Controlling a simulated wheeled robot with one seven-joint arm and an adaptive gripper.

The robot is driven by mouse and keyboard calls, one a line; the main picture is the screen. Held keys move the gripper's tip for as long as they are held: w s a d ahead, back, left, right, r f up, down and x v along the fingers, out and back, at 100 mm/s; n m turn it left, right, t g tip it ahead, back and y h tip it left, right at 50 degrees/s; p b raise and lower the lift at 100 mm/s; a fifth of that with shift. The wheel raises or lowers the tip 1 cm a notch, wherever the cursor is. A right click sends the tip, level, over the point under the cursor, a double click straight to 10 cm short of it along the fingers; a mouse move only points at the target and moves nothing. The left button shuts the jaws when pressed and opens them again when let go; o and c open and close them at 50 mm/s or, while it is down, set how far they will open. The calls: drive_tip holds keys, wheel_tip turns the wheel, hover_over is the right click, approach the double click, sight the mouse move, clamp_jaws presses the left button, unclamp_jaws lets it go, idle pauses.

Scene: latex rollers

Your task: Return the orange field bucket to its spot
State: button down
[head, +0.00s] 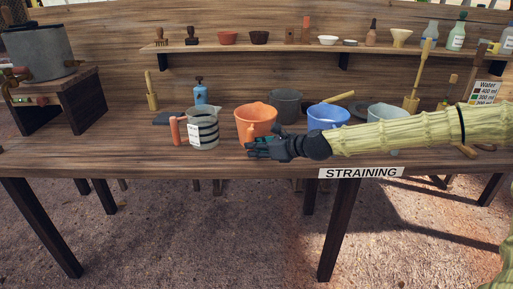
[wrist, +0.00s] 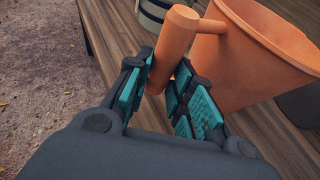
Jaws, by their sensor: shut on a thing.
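The orange bucket (head: 256,119) stands upright on the wooden table, left of the blue bucket. It also shows in the wrist view (wrist: 255,60), with its thick orange handle (wrist: 172,48) on the left. My gripper (head: 258,150) is at the bucket's near side in the head view. In the wrist view my gripper (wrist: 158,98) has its teal-padded fingers on both sides of the handle, shut on it. The handle's lower end is hidden between the fingers. I cannot tell whether the bucket's base touches the table.
A striped grey jug (head: 203,128) stands close on the left. A dark grey bucket (head: 286,105), a blue bucket (head: 328,117) and a pale bucket (head: 388,114) stand behind or right. A shelf (head: 290,48) with small items runs behind. The table's front strip (head: 120,158) is clear at left.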

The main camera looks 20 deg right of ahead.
drive_tip(key=c, duration=1.2)
unclamp_jaws()
drive_tip(key=shift+o, duration=0.2)
drive_tip(key=shift+f, duration=0.15)
drive_tip(key=shift+v, duration=2)
drive_tip(key=v, duration=0.8)
